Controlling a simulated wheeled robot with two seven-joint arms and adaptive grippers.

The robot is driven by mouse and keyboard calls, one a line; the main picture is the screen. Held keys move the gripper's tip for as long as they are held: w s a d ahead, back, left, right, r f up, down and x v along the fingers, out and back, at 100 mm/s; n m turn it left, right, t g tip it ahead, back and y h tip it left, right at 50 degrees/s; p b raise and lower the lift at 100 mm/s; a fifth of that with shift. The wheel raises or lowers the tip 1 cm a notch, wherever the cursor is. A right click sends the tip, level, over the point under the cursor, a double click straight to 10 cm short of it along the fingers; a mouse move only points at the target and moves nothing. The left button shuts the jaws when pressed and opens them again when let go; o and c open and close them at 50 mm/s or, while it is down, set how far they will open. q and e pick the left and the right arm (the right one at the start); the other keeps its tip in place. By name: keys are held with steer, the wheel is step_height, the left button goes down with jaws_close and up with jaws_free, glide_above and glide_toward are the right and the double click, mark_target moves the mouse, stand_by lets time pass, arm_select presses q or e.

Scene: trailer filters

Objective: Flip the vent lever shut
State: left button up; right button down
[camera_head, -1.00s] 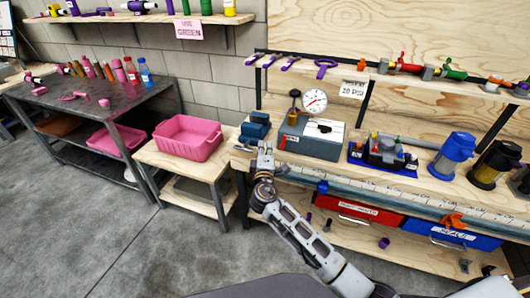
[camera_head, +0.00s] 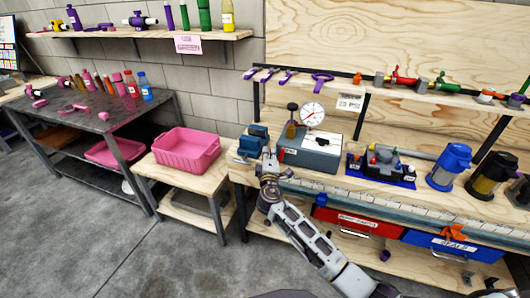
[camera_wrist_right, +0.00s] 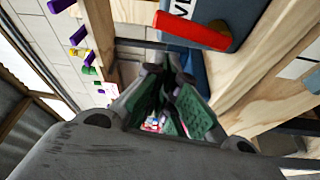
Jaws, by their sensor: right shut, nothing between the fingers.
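The grey test box (camera_head: 313,153) with a round dial gauge (camera_head: 312,116) stands on the wooden workbench. A small red lever (camera_head: 280,154) is at its left end. In the right wrist view the red lever (camera_wrist_right: 190,31) shows large near the top, beside a partly cut-off label beginning "VE". My right gripper (camera_head: 268,160) is shut and empty, just left of the lever in the head view. In the wrist view its green-padded fingers (camera_wrist_right: 168,110) point below the lever, with a visible gap in the picture. My left gripper is out of view.
A blue vise (camera_head: 252,141) stands left of the box, close behind my right gripper. A pink bin (camera_head: 185,152) sits on a low side table.

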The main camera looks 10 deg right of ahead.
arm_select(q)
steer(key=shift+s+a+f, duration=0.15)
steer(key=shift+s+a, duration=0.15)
arm_select(e)
steer(key=shift+s+d+f, duration=0.1)
steer(key=shift+s+d, duration=0.4)
steer(key=shift+d, duration=0.25)
arm_select(q)
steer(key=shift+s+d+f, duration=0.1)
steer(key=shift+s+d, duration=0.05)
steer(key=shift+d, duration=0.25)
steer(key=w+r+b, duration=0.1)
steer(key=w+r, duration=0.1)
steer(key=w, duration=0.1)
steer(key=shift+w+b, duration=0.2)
steer(key=shift+b, duration=0.15)
arm_select(e)
steer(key=shift+s+d+m, duration=0.1)
steer(key=shift+m, duration=0.3)
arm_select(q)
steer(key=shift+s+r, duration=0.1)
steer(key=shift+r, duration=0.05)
